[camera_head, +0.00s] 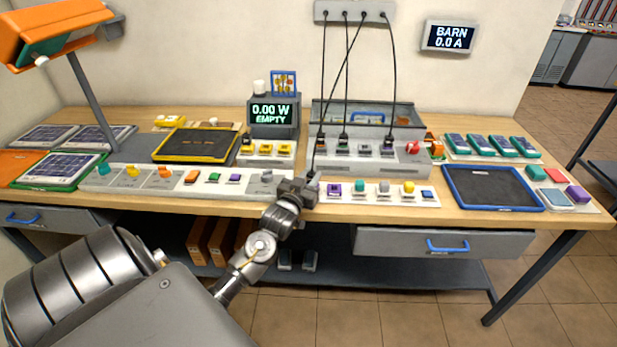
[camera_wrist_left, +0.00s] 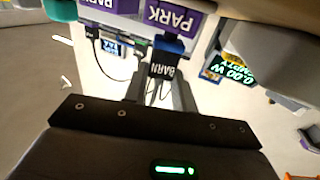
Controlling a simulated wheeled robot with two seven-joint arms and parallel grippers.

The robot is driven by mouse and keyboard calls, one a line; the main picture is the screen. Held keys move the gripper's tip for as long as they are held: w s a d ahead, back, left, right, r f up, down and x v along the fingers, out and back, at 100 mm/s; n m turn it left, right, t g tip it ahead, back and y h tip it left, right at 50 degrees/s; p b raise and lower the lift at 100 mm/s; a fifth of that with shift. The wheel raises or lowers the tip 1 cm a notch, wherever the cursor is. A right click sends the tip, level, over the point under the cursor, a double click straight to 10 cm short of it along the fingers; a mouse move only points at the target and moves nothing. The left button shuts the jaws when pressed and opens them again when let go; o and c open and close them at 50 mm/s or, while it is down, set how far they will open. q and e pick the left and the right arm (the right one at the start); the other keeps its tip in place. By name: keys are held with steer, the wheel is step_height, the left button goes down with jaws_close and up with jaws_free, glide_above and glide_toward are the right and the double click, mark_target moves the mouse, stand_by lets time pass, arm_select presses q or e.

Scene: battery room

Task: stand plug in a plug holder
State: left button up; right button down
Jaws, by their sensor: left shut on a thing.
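My left gripper (camera_head: 312,190) is at the front of the bench, just left of a purple block (camera_head: 334,188). In the left wrist view its fingers (camera_wrist_left: 160,92) are shut on a dark plug (camera_wrist_left: 162,70) labelled BARN. A black cable (camera_head: 335,80) runs from the wall strip down to the gripper. Purple blocks marked PARK, which look like plug holders, show beyond the plug in the wrist view, one close (camera_wrist_left: 172,18) and one farther left (camera_wrist_left: 108,4). I cannot tell whether the plug touches the near one. My right gripper is not in view.
A grey socket unit (camera_head: 365,165) with other cabled plugs stands behind the gripper. A white strip (camera_head: 385,199) of coloured parts lies to the right. A blue-rimmed tray (camera_head: 447,181) is farther right. A meter (camera_head: 272,117) reads 0.00 W EMPTY; a wall display (camera_head: 450,37) reads BARN 0.0 A.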

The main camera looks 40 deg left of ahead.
arm_select(q)
steer(key=shift+f, duration=0.45)
steer(key=o, duration=0.7)
steer(key=shift+s+d+r, duration=0.1)
steer(key=shift+s+d, duration=0.15)
steer(key=shift+s, duration=0.35)
steer(key=shift+p+v, duration=1.35)
steer(key=shift+v, duration=0.75)
steer(key=p+v, duration=0.2)
steer(key=v, duration=0.3)
steer(key=shift+s, duration=0.25)
